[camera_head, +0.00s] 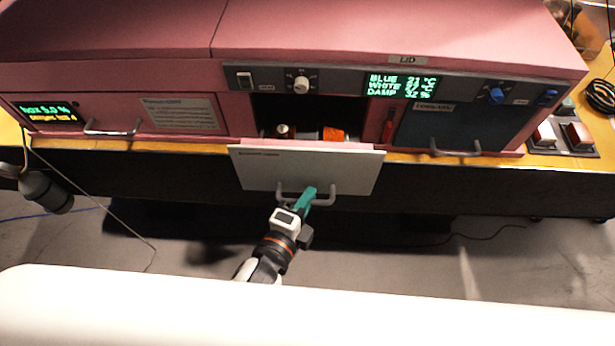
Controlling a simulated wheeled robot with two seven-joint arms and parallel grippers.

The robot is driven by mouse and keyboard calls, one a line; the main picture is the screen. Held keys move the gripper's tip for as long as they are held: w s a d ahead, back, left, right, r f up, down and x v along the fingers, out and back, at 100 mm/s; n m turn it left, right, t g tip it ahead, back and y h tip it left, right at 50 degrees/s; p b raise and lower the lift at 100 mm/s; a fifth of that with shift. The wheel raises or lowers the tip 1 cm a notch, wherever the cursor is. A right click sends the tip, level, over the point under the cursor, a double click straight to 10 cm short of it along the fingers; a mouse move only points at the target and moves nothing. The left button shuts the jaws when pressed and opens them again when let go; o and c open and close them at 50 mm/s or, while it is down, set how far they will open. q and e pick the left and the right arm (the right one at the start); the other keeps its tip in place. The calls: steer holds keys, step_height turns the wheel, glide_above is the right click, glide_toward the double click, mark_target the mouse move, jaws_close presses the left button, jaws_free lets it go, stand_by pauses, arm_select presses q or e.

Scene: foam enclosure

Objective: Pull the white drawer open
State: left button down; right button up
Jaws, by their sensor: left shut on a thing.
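The white drawer (306,170) is in the middle of the pink enclosure. Its front panel stands out from the dark opening (290,109), past the yellow table's front edge, so the drawer is partly open. The grey bar handle (325,201) is low on the panel. My left gripper (307,196), with teal fingers, is shut on this handle. The fingers hide part of the handle. A small orange thing (333,134) and a small round-topped thing (282,131) show in the opening behind the panel. My right gripper is not in view.
A blue-grey door (447,127) with a handle is to the right, and a pink front with a handle (113,129) to the left. A control strip (340,84) runs above. Switch boxes (560,137) stand at the right. The floor in front of the table is mostly clear.

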arm_select(q)
steer(key=s, duration=0.6)
steer(key=shift+s, duration=0.3)
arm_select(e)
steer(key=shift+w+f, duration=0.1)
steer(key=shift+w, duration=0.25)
arm_select(q)
steer(key=shift+d, duration=0.1)
steer(key=c, duration=1.5)
jaws_free()
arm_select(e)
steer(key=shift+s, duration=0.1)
arm_select(q)
steer(key=p+v, duration=0.2)
steer(key=v, duration=1)
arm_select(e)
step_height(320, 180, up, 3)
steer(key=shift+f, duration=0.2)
